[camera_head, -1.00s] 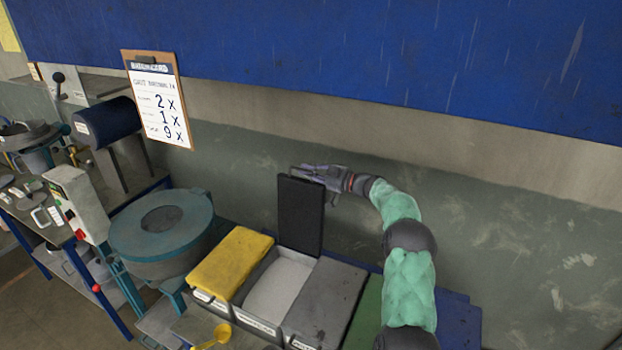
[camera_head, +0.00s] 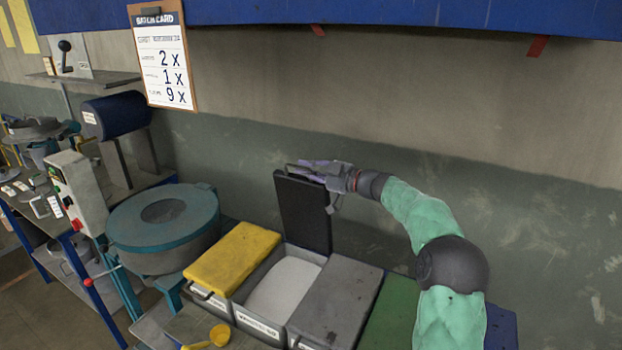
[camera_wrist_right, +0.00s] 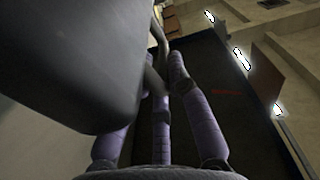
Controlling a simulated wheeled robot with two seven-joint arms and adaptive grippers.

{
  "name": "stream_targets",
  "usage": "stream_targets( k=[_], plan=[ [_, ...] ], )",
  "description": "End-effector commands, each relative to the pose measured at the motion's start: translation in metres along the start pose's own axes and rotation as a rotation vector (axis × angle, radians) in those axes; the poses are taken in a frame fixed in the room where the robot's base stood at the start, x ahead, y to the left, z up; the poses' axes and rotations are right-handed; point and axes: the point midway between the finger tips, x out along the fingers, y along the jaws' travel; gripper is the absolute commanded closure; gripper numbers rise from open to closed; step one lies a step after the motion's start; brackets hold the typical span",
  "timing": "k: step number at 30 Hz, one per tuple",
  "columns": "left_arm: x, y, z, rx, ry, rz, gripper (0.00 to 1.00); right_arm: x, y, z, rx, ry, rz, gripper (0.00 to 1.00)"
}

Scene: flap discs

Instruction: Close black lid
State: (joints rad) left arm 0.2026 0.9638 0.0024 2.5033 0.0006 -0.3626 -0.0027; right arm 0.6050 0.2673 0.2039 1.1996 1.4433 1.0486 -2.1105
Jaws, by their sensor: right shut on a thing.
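The black lid (camera_head: 303,215) stands upright, open, at the back of the middle bin (camera_head: 262,328), which holds pale grey-white material. My right gripper (camera_head: 300,171) is at the lid's top edge, shut on it. In the right wrist view the lid (camera_wrist_right: 75,60) fills the upper left as a dark slab, and the fingers of my right gripper (camera_wrist_right: 165,95) lie close beside it. Part of the grip is hidden behind the lid. My left gripper is not in view.
A yellow lid (camera_head: 235,258) covers the bin on the left, a grey lid (camera_head: 335,300) the one on the right, with a green lid (camera_head: 387,315) beyond. A yellow scoop (camera_head: 219,335) lies in front. A round teal machine (camera_head: 163,235) stands left. The wall is close behind.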

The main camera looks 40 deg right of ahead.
Motion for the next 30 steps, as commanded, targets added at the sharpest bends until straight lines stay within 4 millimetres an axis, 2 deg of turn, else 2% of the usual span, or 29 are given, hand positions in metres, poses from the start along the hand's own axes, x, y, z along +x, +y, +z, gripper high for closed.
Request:
stream_targets(
  k=[1,3,12,21,30],
  plan=[
    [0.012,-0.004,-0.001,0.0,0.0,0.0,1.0,0.0,-0.006,0.002,0.004,0.007,0.004,1.0],
    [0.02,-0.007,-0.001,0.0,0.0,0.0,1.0,0.0,-0.013,0.001,0.006,0.007,0.004,1.0],
    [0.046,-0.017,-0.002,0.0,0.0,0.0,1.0,0.0,-0.042,-0.001,-0.029,0.009,0.003,1.0],
    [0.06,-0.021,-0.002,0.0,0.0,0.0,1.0,0.001,-0.063,-0.001,-0.091,0.009,0.001,1.0],
    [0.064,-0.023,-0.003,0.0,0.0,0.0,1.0,0.0,-0.07,-0.002,-0.116,0.01,0.001,1.0]
  ],
)
